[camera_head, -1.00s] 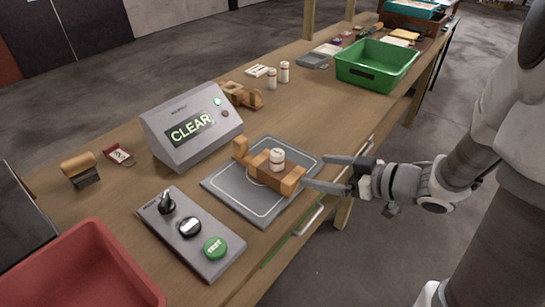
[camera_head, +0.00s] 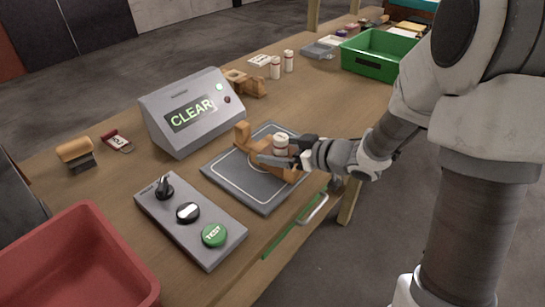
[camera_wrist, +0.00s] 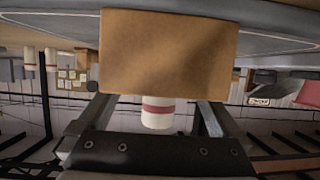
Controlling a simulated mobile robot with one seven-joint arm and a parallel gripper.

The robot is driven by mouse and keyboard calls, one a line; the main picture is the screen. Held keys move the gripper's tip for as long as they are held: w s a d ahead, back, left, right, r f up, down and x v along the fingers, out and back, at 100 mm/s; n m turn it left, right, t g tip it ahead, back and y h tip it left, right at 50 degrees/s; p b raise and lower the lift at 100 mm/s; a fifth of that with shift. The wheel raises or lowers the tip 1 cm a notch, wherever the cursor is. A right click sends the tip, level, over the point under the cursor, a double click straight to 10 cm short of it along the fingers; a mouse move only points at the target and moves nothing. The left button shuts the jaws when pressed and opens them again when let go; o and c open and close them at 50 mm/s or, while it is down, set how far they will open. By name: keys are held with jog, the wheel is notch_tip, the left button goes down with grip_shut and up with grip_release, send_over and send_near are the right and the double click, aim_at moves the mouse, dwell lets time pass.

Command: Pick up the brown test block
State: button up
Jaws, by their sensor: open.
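The brown block (camera_head: 290,175) lies on the grey plate (camera_head: 268,203), with an upright piece at its left end. A white bottle (camera_head: 281,141) with a red band stands on or against it. My gripper (camera_head: 279,153) is open and low over the plate, reaching in from the right at the block and bottle. In the wrist view the brown block (camera_wrist: 169,50) fills the upper middle and hides the fingertips. The bottle (camera_wrist: 158,112) shows between the fingers. I cannot tell whether the fingers touch the block.
A grey display box (camera_head: 192,112) reading CLEAR stands behind the plate. A control panel (camera_head: 200,238) with a green TEST button is in front left. A red bin (camera_head: 85,255) is at lower left, and a green bin (camera_head: 380,55) at the back. A brown-topped tool (camera_head: 75,150) lies at left.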

jog(key=shift+x, duration=1)
jog(key=c, duration=1.2)
jog(key=shift+c, duration=1.2)
jog(key=shift+r, duration=0.15)
